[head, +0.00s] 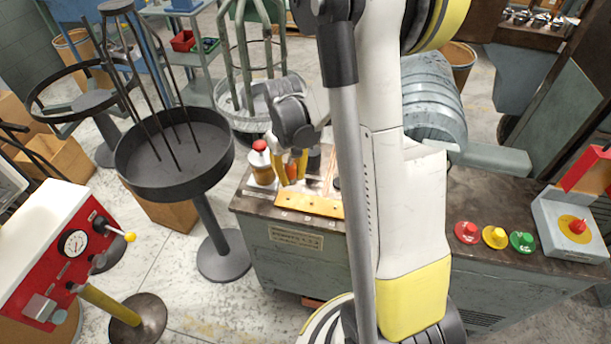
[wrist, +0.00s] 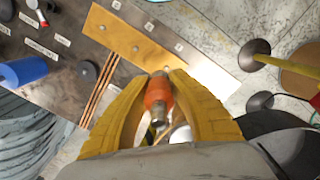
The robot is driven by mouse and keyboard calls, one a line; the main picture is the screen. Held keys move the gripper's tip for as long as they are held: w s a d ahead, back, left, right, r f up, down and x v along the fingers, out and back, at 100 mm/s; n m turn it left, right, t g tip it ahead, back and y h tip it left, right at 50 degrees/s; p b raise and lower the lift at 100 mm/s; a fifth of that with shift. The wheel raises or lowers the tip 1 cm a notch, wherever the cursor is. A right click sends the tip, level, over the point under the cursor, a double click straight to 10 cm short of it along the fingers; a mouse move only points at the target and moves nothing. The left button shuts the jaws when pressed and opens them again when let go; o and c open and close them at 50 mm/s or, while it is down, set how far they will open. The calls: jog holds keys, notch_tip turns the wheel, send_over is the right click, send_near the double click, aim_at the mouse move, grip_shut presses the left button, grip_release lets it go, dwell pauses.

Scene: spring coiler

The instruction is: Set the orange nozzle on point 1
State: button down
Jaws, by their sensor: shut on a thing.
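My gripper (wrist: 155,78) has yellow fingers shut on the orange nozzle (wrist: 158,92), which has a metal end toward the wrist. In the wrist view the nozzle appears beside the lower edge of the yellow-orange plate (wrist: 120,33); its height above the bench is hard to tell. The plate has small holes and small number labels along its edge, too small to read surely, so I cannot tell which is point 1. In the head view my gripper (head: 291,170) hangs over the plate (head: 312,206) at the bench's front left corner. The nozzle is hardly distinguishable there.
A red-capped bottle (head: 262,168) stands left of my gripper. Thin copper rods (wrist: 100,92), a dark disc (wrist: 88,71) and a blue cylinder (wrist: 22,71) lie near the plate. Red, yellow and green buttons (head: 495,237) are on the bench at right. A black round stand (head: 175,150) is left.

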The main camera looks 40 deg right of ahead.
jog(key=shift+w+a+f, duration=0.2)
jog(key=shift+w+a, duration=0.05)
jog(key=shift+a, duration=0.4)
jog(key=shift+d+f+b, duration=0.1)
jog(key=shift+f+b, duration=2.2)
jog(key=shift+f, duration=0.7)
jog(key=shift+f+b, duration=0.55)
jog(key=shift+b, duration=0.05)
jog(key=c, duration=1.2)
grip_release()
jog(key=shift+c, duration=0.2)
notch_tip(320, 180, up, 12)
notch_tip(320, 180, up, 13)
jog(key=p, duration=1)
send_over(288, 197)
jog(key=shift+w, duration=0.35)
